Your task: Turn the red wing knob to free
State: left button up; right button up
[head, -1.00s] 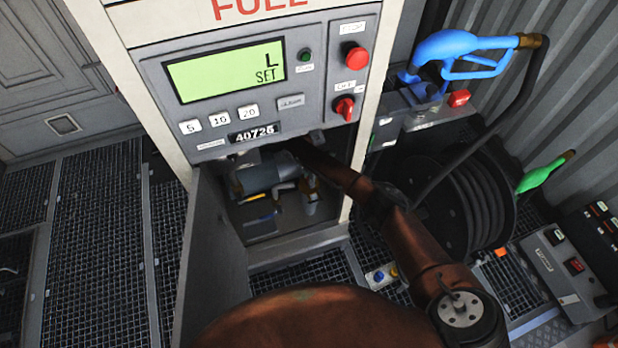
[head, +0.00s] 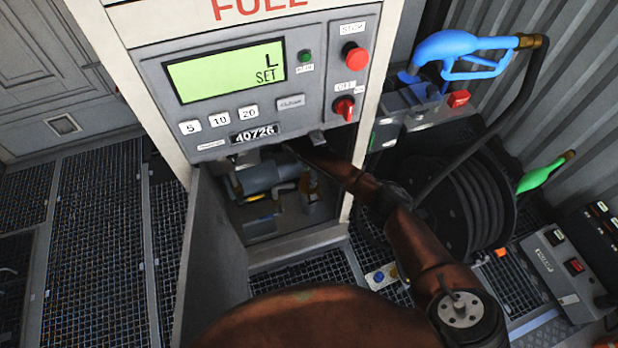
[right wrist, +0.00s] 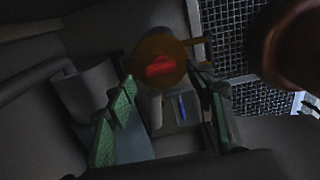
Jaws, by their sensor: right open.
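The red wing knob (right wrist: 160,67) sits on a round brass body in the right wrist view. My right gripper (right wrist: 166,82) is open, its green-padded fingers to the left and right of the knob; I cannot tell if either touches it. In the head view the right gripper (head: 300,152) reaches into the open lower compartment (head: 284,238) of the fuel dispenser, partly hidden under the panel's lower edge. There a grey cylinder (head: 258,178) and brass fittings show, but the knob cannot be made out. My left gripper is not in view.
The panel above carries a red rotary switch (head: 344,108) and a red stop button (head: 356,57). The compartment's grey door (head: 215,255) stands open at left. A hose reel (head: 465,205) and blue nozzle (head: 460,52) are at right. Grated floor lies at left.

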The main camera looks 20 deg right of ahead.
notch_tip(320, 180, up, 5)
dwell(0.3)
jog(key=shift+a+f, duration=0.1)
dwell(0.3)
